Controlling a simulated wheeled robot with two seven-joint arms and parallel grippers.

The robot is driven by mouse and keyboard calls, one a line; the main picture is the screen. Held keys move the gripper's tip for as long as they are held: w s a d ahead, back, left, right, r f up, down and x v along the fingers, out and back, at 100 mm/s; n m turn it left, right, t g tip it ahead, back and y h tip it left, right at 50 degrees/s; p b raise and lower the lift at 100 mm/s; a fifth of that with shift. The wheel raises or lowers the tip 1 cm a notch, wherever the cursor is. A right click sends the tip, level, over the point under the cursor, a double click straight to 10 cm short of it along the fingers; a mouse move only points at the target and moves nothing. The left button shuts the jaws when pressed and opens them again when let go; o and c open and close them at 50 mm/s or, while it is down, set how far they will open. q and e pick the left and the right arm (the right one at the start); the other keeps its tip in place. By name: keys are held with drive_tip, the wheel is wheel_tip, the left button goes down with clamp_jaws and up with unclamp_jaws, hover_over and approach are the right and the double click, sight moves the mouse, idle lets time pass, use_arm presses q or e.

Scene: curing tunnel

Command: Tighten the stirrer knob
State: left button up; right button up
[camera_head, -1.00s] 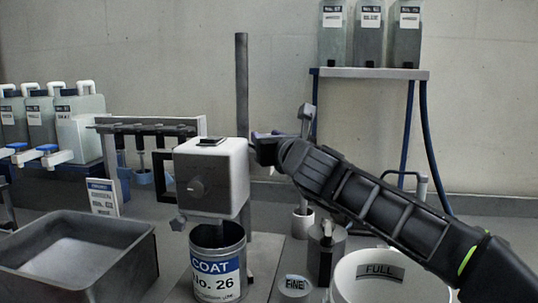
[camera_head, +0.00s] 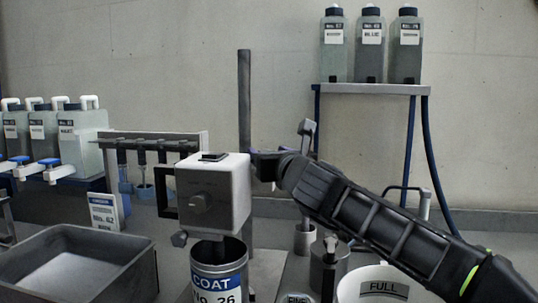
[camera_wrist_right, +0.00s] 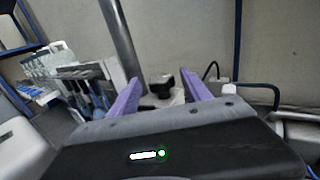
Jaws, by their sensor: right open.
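The stirrer is a white box head (camera_head: 232,185) on a grey upright post (camera_head: 244,100), above a can labelled COAT No. 26 (camera_head: 219,283). My right gripper (camera_head: 263,166) is close to the right side of the head, by the post. In the right wrist view its purple fingers (camera_wrist_right: 160,90) are apart, with a dark knob-like piece (camera_wrist_right: 160,83) beyond and between them. I cannot tell whether they touch anything. My left gripper is out of view.
A grey basin (camera_head: 75,235) stands at the left front, a white bucket labelled FULL (camera_head: 365,292) at the right front. A rack with hanging tools (camera_head: 150,138) is behind the stirrer. Bottles (camera_head: 371,50) stand on a shelf (camera_head: 370,88) at the back right.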

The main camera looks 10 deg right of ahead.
drive_tip(key=shift+s, duration=0.1)
drive_tip(key=s+d, duration=0.1)
drive_tip(key=s, duration=0.6)
drive_tip(key=shift+s, duration=0.3)
drive_tip(key=shift+r, duration=0.1)
drive_tip(key=w+d+g+y+p, duration=0.15)
drive_tip(key=w+d+p, duration=0.65)
drive_tip(key=d+p, duration=0.8)
drive_tip(key=s+a+n+g+y+p, duration=0.3)
drive_tip(key=s+a+n+y, duration=0.2)
drive_tip(key=a, duration=0.5)
drive_tip(key=n+y, duration=0.2)
drive_tip(key=y, duration=0.1)
drive_tip(key=shift+s+f+p, duration=0.15)
drive_tip(key=shift+f+p, duration=0.1)
drive_tip(key=shift+p, duration=0.05)
